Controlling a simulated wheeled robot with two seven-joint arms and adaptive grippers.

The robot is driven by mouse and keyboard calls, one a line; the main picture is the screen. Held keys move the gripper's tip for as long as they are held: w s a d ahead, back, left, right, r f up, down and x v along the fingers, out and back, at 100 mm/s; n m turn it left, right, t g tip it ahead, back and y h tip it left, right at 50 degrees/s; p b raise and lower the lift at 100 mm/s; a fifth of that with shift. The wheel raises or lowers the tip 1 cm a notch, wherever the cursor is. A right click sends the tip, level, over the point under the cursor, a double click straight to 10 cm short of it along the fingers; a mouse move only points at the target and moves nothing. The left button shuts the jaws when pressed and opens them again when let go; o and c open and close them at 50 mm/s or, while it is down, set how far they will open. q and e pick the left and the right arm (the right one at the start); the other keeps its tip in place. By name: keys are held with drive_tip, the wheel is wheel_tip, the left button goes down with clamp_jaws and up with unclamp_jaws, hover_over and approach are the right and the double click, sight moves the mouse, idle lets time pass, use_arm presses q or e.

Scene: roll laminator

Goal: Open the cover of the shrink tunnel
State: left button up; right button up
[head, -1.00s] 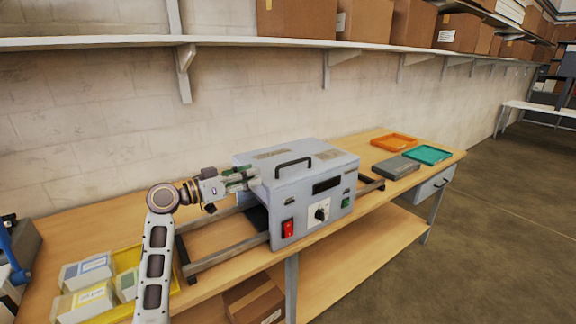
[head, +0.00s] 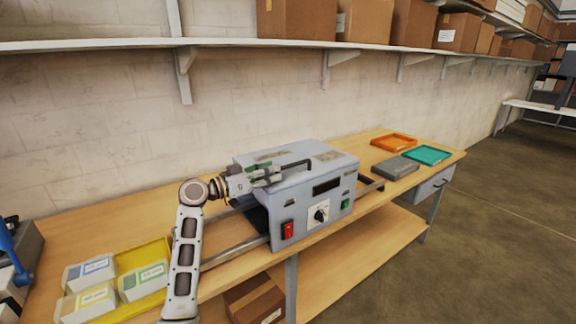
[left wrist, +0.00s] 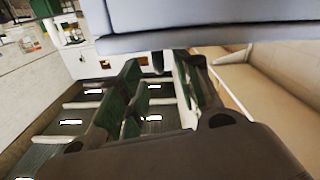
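The shrink tunnel (head: 278,205) is a grey-blue box on the workbench. Its cover (head: 325,160) looks closed, with a black bar handle (head: 298,164) on top. My left gripper (head: 274,174) is over the left part of the cover, at the handle's left end, and partly hides it. In the left wrist view, the fingers (left wrist: 160,92) are apart. A short dark piece, possibly the handle, shows between their far ends; I cannot tell whether they touch it. The cover's pale edge (left wrist: 200,38) crosses the top of that view. My right gripper is not in view.
A yellow tray (head: 150,256) with several small boxes lies at the bench's left. Rails run out of both tunnel sides. A grey block (head: 396,168), an orange tray (head: 393,142) and a teal tray (head: 428,154) lie at the right. A shelf (head: 225,42) with cartons runs above.

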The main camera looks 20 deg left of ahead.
sight(288, 166)
use_arm(q)
drive_tip(key=p+x, duration=0.1)
drive_tip(key=x, duration=0.4)
drive_tip(key=shift+w+d+r, duration=0.1)
drive_tip(key=shift+w+d, duration=0.3)
drive_tip(key=shift+w, duration=0.05)
drive_tip(key=shift+w+d, duration=0.25)
drive_tip(key=shift+w, duration=0.1)
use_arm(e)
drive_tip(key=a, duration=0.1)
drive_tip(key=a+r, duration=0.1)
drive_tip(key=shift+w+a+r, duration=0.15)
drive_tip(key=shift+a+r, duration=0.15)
use_arm(q)
drive_tip(key=c, duration=0.7)
clamp_jaws()
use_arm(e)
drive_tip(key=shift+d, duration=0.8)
